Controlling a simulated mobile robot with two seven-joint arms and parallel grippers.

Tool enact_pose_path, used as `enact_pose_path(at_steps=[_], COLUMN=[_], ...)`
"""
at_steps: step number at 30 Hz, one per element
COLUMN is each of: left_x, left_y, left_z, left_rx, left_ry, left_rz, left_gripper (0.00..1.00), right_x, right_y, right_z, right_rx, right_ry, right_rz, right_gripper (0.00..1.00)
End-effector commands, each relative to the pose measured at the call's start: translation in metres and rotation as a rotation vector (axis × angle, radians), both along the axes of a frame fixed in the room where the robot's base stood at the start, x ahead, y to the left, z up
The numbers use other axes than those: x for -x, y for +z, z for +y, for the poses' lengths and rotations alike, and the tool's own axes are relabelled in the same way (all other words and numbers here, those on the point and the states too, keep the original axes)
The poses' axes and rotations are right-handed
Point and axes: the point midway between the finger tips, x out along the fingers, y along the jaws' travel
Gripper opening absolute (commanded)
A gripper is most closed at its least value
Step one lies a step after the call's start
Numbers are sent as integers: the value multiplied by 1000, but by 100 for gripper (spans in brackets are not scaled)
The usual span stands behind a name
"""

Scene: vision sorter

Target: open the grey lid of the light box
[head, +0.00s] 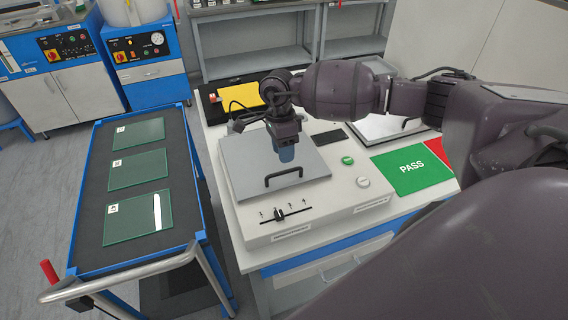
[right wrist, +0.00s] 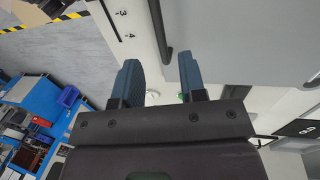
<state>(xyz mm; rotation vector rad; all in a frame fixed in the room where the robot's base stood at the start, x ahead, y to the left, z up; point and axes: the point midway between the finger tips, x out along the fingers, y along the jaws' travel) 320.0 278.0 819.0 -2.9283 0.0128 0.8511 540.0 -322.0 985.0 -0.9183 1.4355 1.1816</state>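The light box (head: 330,205) is a white unit on the bench. Its grey lid (head: 240,168) lies flat and closed on top, with a black bar handle (head: 283,177) near its front edge. My right gripper (head: 286,154) points down over the lid, just behind the handle in the head view; the exact height is hard to tell. In the right wrist view its two blue fingers (right wrist: 160,75) are apart with nothing between them. The handle (right wrist: 160,30) shows there beyond the fingertips, beside the grey lid (right wrist: 235,40). My left gripper is not in view.
A slider (head: 280,215) and two round buttons (head: 348,160) are on the box. A green PASS mat (head: 412,168) lies to the right. A blue trolley (head: 90,225) with glass plates (head: 137,168) stands at the left. A yellow mat (head: 238,95) lies behind.

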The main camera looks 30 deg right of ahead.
Motion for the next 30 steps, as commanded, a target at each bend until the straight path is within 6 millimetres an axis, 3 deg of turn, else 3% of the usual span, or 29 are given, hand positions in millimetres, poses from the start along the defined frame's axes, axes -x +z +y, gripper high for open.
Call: enact_pose_path(at_steps=[9,22,23,30], left_x=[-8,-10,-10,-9], left_y=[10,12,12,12], left_z=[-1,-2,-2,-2], left_rx=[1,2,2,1], left_ry=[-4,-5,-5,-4], left_rz=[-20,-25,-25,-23], left_gripper=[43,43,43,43], right_x=[8,9,9,9], right_y=[-41,-51,-51,-50], right_z=[2,2,2,2], right_rx=[-1,-1,-1,-1], right_ry=[-1,-1,-1,-1], right_rz=[1,-1,-1,-1], right_gripper=[38,38,37,0])
